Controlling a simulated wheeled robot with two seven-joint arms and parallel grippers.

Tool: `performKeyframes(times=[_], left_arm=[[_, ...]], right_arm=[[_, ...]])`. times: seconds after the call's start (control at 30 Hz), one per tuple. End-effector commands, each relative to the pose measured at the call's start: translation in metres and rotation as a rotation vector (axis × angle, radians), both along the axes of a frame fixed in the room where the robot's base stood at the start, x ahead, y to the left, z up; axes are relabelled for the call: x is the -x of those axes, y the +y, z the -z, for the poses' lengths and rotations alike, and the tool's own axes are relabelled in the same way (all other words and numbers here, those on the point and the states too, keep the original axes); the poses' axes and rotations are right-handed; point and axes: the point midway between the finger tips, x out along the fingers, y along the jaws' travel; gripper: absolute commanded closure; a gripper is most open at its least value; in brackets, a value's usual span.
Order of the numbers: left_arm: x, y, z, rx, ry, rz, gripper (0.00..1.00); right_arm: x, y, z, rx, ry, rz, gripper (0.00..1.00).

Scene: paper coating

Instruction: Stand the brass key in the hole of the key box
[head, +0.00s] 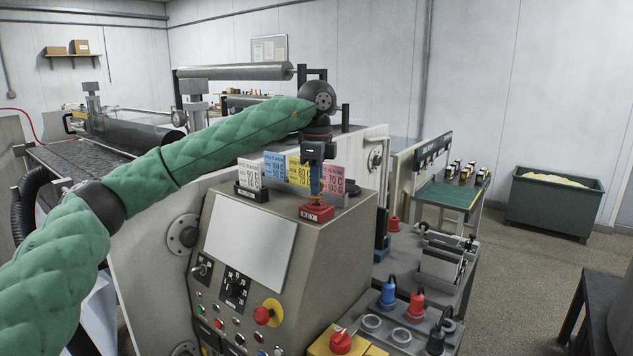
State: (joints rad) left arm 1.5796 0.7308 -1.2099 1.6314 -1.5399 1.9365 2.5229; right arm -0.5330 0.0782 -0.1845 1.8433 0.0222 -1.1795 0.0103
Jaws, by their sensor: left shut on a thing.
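The red key box (317,213), with a "KEY" label on its front, sits on top of the slanted control console near its right edge. My left gripper (316,190) points straight down right above the key box, its blue fingers shut on the brass key (317,202). Only a small brass-coloured bit of the key shows between the fingertips and the box. The hole is hidden, and I cannot tell whether the key's lower end is inside it or just over it. My right gripper is not in view.
Blue (388,293) and red (416,304) plugs stand on a bench at the lower right.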

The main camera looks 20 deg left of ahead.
Motion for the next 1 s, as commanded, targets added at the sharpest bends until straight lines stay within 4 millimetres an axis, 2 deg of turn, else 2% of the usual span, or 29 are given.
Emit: performKeyframes(times=[1.0], left_arm=[[0.0, 0.0, 0.016, 0.0, 0.0, 0.0, 1.0]], right_arm=[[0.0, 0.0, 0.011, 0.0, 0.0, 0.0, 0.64]])
